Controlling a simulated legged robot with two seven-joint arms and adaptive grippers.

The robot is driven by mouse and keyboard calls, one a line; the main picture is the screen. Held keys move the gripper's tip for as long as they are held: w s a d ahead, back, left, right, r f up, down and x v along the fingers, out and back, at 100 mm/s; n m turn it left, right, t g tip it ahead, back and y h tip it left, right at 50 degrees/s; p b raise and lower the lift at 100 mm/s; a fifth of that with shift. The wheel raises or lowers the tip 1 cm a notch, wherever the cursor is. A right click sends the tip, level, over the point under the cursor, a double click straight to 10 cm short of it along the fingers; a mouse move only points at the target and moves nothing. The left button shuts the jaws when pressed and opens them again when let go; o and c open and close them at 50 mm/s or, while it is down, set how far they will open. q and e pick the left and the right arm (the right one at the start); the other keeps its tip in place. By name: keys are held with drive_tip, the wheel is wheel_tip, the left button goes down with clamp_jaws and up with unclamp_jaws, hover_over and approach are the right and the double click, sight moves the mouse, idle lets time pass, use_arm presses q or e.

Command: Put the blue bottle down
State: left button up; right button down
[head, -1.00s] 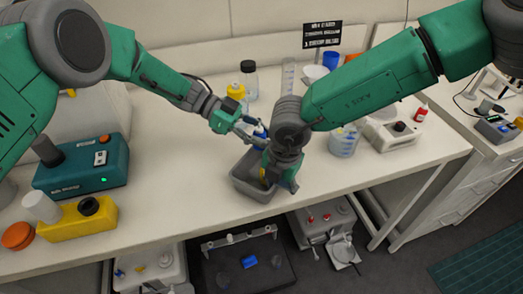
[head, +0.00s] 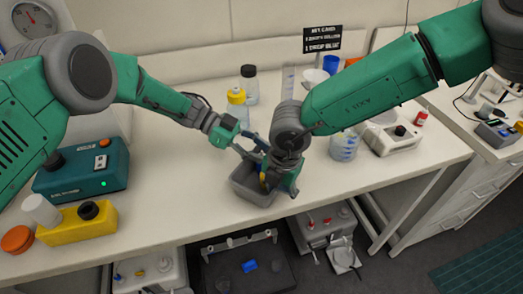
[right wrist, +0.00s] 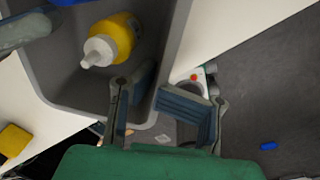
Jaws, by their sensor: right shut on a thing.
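A grey tray (head: 243,190) is at the bench's front edge. My right gripper (right wrist: 165,105) straddles the tray's wall in the right wrist view, one finger inside and one outside, shut on it. My left gripper (head: 262,146) reaches over the tray's back side. A small blue patch, probably the blue bottle, shows between its fingers in the head view, mostly hidden by my right arm. A blue edge (right wrist: 70,2) also shows at the top of the right wrist view. Whether the left fingers press on it cannot be told. A yellow bottle with a white tip (right wrist: 110,40) lies in the tray.
A yellow-capped bottle (head: 237,97) and a black-capped bottle (head: 249,82) stand behind the left gripper. A beaker with blue marks (head: 344,146) stands right of the tray. A teal device (head: 85,172) and a yellow device (head: 78,226) are at left. Bench left of the tray is clear.

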use_arm(q)
drive_tip(key=v, duration=1.1)
drive_tip(key=shift+a, duration=0.15)
use_arm(e)
drive_tip(key=shift+s+f, duration=0.1)
use_arm(q)
drive_tip(key=shift+w, duration=0.1)
use_arm(e)
drive_tip(key=c, duration=1.1)
unclamp_jaws()
